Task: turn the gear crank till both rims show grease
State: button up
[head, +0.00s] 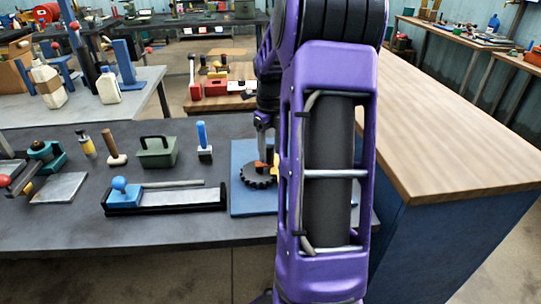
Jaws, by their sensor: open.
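A black toothed gear (257,177) lies over a blue mat or plate (243,203) on the dark table. Orange and yellow parts (272,168) show beside it, and I cannot tell whether they belong to a crank. My gripper (266,152) is above the gear's right side, pointing down, and is open. It is small in the picture and its fingertips are hard to make out. My purple arm hides the right part of the blue plate and whatever stands there. I cannot see grease on any rim.
On the dark table (60,225), left of the gear, are a black tray with a blue knob (165,199), a green box with a handle (157,152) and a blue-handled tool (203,140). A wooden-topped bench (440,150) stands at the right.

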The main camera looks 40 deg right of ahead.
jog(key=shift+f, duration=0.75)
grip_shut()
